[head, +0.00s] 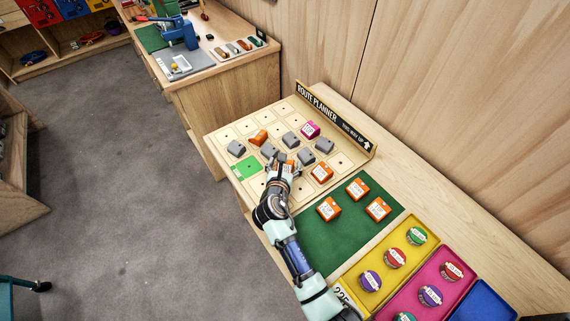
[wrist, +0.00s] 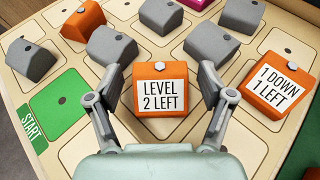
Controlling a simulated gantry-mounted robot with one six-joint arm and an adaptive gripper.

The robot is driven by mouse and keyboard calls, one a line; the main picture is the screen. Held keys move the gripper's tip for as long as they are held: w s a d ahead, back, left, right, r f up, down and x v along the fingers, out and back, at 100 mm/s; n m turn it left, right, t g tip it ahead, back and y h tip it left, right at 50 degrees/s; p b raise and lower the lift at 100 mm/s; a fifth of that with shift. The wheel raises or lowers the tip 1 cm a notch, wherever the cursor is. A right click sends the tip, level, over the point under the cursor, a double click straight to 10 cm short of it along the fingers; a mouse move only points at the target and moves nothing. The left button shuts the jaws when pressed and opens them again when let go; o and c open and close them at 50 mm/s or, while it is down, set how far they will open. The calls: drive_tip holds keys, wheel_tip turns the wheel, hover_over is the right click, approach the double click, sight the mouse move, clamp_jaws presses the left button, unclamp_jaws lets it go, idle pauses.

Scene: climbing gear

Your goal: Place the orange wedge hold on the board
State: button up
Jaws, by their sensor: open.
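The board (head: 227,133) is pale wood with square cells, a sign and a green start cell (wrist: 60,103). My gripper (head: 283,165) is low over its front part, with open jaws. In the wrist view, my gripper (wrist: 160,85) has one finger on each side of an orange hold labelled "LEVEL 2 LEFT" (wrist: 161,90), which appears to rest on the board. Another orange hold, "1 DOWN 1 LEFT" (wrist: 278,85), sits to its right, and a third (wrist: 83,20) at the upper left. Finger contact with the middle hold cannot be told.
Grey holds (wrist: 112,45) and a magenta hold (head: 310,129) stand close around on the board. Three more orange holds (head: 329,209) lie on a green mat (head: 308,240). A yellow tray (head: 418,260) with round pieces is further right.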

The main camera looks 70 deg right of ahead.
drive_tip(key=p+v, duration=0.3)
drive_tip(key=v, duration=0.8)
drive_tip(key=shift+a+r, duration=0.2)
drive_tip(key=shift+a, duration=0.1)
drive_tip(key=w+a+r+m+t+y, duration=0.2)
drive_tip(key=w+a+r+m+t, duration=0.15)
drive_tip(key=a+m, duration=0.35)
drive_tip(key=w+a+r+m+t+y, duration=0.25)
drive_tip(key=w+a+r+m, duration=0.2)
drive_tip(key=a, duration=0.35)
drive_tip(key=s+a+r+m+t+y, duration=0.1)
drive_tip(key=a+r+m+y, duration=0.3)
drive_tip(key=a, duration=0.6)
drive_tip(key=s+a+r+m+t+y, duration=0.1)
drive_tip(key=a+r+m+y, duration=0.3)
drive_tip(key=a, duration=0.7)
wheel_tip(320, 180, up, 2)
drive_tip(key=shift+s+r+m+t+y, duration=0.1)
drive_tip(key=shift+s+m+t+y, duration=0.2)
drive_tip(key=shift+m+t, duration=0.4)
